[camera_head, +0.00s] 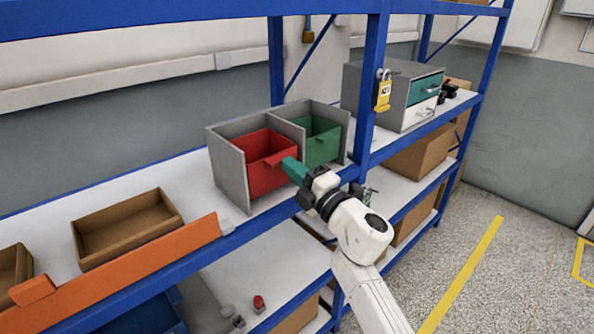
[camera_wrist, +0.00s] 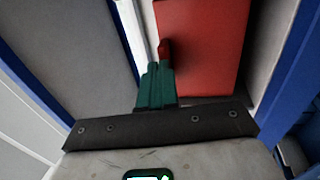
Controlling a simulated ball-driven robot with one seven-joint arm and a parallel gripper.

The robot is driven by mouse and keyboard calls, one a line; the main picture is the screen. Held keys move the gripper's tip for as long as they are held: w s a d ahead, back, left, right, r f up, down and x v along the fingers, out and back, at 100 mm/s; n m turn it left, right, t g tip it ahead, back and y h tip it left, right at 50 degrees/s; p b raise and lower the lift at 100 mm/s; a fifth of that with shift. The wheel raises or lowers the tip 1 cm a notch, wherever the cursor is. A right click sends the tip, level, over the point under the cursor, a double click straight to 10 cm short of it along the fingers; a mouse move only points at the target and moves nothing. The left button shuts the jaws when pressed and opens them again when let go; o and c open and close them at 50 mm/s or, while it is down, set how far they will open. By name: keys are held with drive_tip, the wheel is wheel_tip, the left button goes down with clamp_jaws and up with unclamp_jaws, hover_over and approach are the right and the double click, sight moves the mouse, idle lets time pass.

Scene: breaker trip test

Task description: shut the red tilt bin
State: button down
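The red tilt bin (camera_head: 268,178) sits in the left bay of a grey two-bay housing (camera_head: 230,172) on the shelf. Its open top shows from above, and a small red tab sticks out at its front upper edge. How far it is tilted out is hard to tell. My gripper (camera_head: 287,163) is at the bin's front, by the tab. In the wrist view, my teal fingers (camera_wrist: 156,82) are close together. The red tab (camera_wrist: 165,50) shows just beyond their tips, beside the red front panel (camera_wrist: 205,45). Whether they touch it is unclear.
A green bin (camera_head: 322,148) fills the right bay. A blue shelf post (camera_head: 370,90) with a yellow padlock (camera_head: 383,92) stands to the right, before a grey drawer cabinet (camera_head: 400,95). A brown tray (camera_head: 125,228) and an orange rail (camera_head: 130,258) lie left.

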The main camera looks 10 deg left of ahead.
drive_tip(key=shift+w+a+r, duration=0.2)
drive_tip(key=shift+a+r, duration=0.05)
drive_tip(key=shift+r, duration=0.25)
idle(0.3)
